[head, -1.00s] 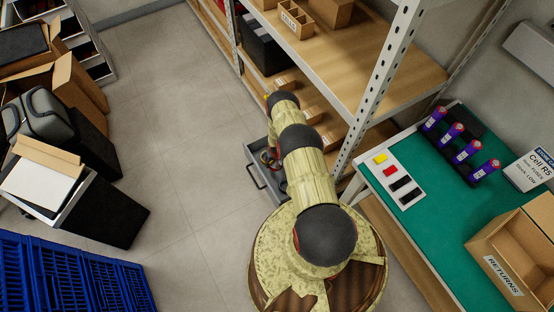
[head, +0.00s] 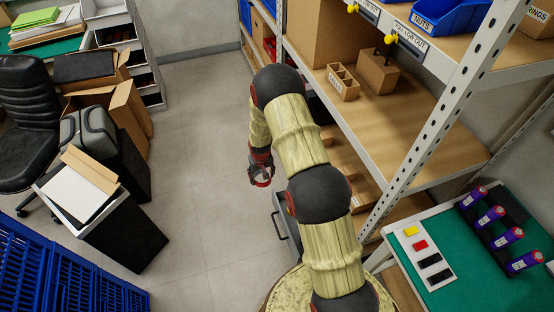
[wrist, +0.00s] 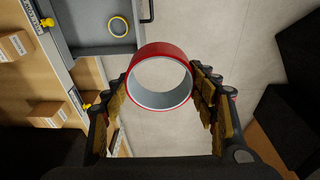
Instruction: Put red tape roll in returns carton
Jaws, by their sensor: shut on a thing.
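The red tape roll (wrist: 162,52) is between the fingers of my gripper (wrist: 162,82) in the wrist view. It has a red outer face and a pale grey inner core. My gripper is shut on its outer sides and holds it above the floor. In the head view my gripper (head: 262,166) hangs below the bent arm, left of the shelving, with the roll small at its tip. The returns carton is outside both current views.
An open grey drawer (wrist: 95,47) holds a yellow tape roll (wrist: 118,26). Metal shelving (head: 405,120) stands close on the right. Blue crates (head: 60,275) and a black bin (head: 125,245) stand left. Floor between is clear.

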